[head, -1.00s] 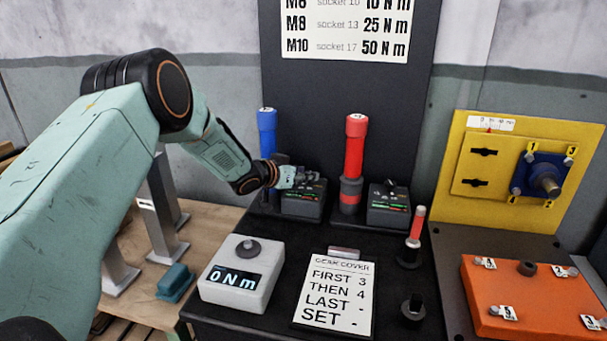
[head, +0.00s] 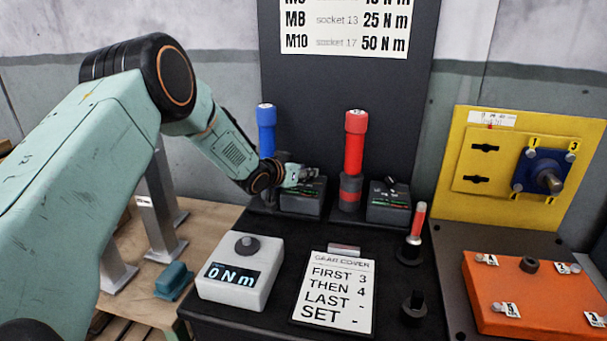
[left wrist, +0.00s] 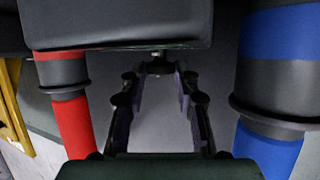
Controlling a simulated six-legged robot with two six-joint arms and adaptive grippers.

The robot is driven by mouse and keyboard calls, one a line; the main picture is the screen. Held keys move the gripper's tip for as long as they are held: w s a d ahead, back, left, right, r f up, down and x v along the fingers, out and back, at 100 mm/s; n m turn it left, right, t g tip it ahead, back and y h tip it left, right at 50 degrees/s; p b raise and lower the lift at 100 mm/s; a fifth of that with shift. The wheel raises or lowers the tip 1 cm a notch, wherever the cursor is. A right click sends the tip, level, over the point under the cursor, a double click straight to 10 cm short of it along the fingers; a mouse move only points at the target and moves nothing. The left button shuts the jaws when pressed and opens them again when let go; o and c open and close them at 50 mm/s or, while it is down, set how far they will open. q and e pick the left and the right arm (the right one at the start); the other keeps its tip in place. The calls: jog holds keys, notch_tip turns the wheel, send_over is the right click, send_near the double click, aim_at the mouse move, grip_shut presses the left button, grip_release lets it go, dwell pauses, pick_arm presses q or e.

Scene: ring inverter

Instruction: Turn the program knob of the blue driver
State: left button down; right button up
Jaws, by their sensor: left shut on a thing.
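The blue driver (head: 266,130) stands upright at the back of the black bench, and shows at the right of the left wrist view (left wrist: 268,150). Next to it is a dark program box (head: 301,204) with small green and red marks on its face. My left gripper (head: 312,173) is at the top of this box, shut on its program knob. The knob is mostly hidden by the fingers. In the left wrist view the fingertips (left wrist: 158,68) meet at the edge of the dark box (left wrist: 120,25). My right gripper is not in view.
The red driver (head: 355,140) stands close to the right of the box, with a second dark box (head: 388,210) beside it. In front are a white display (head: 243,275) reading 0 Nm and a card (head: 336,290). An orange cover (head: 535,295) lies at right.

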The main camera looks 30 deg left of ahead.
pick_arm(q)
jog(key=shift+d+f+n+y+b, duration=0.1)
jog(key=shift+d+n+y+b, duration=0.2)
jog(key=shift+n+y, duration=0.9)
jog(key=shift+y, duration=0.2)
jog(key=shift+d+n+g+y+p, duration=0.15)
jog(key=shift+n+g+y+p, duration=0.15)
jog(key=shift+n+y+p, duration=0.7)
jog(key=shift+d+n+g+y+p, duration=0.1)
jog(key=shift+n+g+y+p, duration=0.3)
jog(key=shift+n+y+p, duration=0.75)
jog(key=c, duration=1)
grip_release()
